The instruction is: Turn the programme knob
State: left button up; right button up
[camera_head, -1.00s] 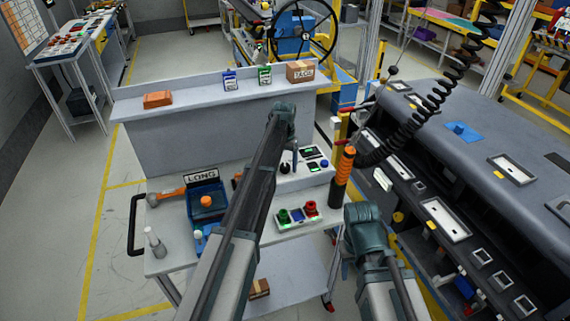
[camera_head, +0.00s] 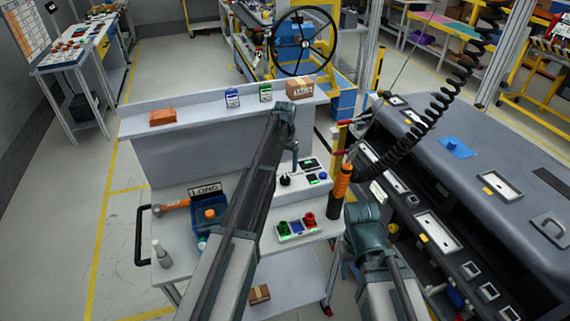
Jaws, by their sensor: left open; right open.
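A small black knob (camera_head: 285,180), which I take to be the programme knob, sits on a pale control panel at the back of the grey trolley. A dark display (camera_head: 308,163) and small green and blue buttons are beside it. A sign reading LONG (camera_head: 205,189) stands at the trolley's left. My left gripper (camera_head: 294,168) points down just above and behind the knob; it looks apart from it, and its arm hides part of the trolley. My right gripper (camera_head: 350,245) is open and empty right of the trolley; its fingers are mostly hidden by its wrist.
The dark dashboard module (camera_head: 520,190) fills the right. A blue tray (camera_head: 205,218) and hammer (camera_head: 172,207) lie at left.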

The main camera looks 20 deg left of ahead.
pick_arm(q)
notch_tip(320, 180, up, 7)
jog(key=p, duration=0.6)
pick_arm(e)
notch_tip(320, 180, up, 7)
pick_arm(q)
jog(key=s+d+f+b, duration=0.3)
jog(key=s+d, duration=0.2)
jog(key=s, duration=0.7)
jog(key=s+d+f+m+b, duration=0.1)
jog(key=s+d+f+b, duration=0.2)
jog(key=s, duration=0.9)
jog(key=s+d+f+m+y+b, duration=0.1)
jog(key=s+d+f+b, duration=0.3)
jog(key=s+d, duration=0.4)
jog(key=s, duration=0.4)
jog(key=shift+s+d, duration=0.35)
jog(key=shift+d, duration=0.05)
pick_arm(e)
notch_tip(320, 180, down, 10)
